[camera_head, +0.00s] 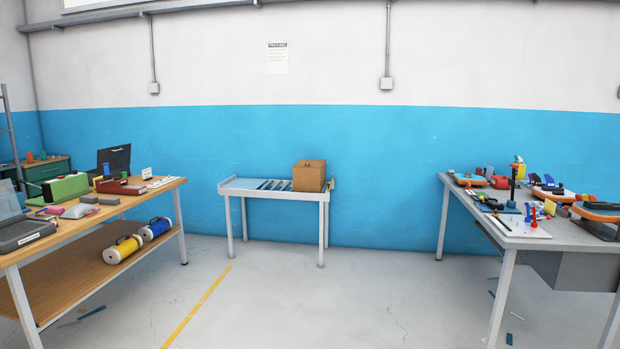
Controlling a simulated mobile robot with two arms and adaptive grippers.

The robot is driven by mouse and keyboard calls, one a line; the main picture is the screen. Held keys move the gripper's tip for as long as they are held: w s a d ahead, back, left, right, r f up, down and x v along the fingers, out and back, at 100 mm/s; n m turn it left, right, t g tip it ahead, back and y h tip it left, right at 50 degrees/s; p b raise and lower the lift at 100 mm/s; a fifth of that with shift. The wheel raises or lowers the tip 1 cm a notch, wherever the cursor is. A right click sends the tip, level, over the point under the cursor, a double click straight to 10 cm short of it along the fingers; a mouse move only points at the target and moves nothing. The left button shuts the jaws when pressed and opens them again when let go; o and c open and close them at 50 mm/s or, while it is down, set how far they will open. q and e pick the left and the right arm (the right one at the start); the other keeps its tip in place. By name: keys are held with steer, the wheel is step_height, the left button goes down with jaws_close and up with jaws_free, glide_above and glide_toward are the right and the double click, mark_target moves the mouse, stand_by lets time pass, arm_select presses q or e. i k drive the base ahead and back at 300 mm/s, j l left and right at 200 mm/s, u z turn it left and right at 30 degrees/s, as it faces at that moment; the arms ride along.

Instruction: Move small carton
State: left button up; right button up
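A small brown cardboard carton (309,176) stands upright on the right end of a low grey-white table (245,188) by the back wall. The table's bare left part shows slats or rollers across its top. The carton looks closed, seen from the front and slightly above. Neither of my grippers shows in the head view, and nothing touches the carton from my side.
A wooden workbench (68,228) with cases and tools stands at the left, rolled yellow (122,249) and blue (154,229) items on its lower shelf. A grey table (565,236) with tools stands at the right. The floor between is clear, with a yellow line (199,303).

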mark_target(306, 180)
steer(key=i+l+z, duration=0.25)
steer(key=i, duration=1)
steer(key=i+l+z, duration=0.1)
steer(key=i+z, duration=0.2)
steer(key=i, duration=3.55)
steer(key=i+u, duration=0.2)
steer(key=i, duration=0.3)
steer(key=i+l+u, duration=0.2)
steer(key=i, duration=0.35)
steer(key=i+l+u, duration=0.2)
steer(key=i, duration=0.3)
steer(key=j, duration=0.1)
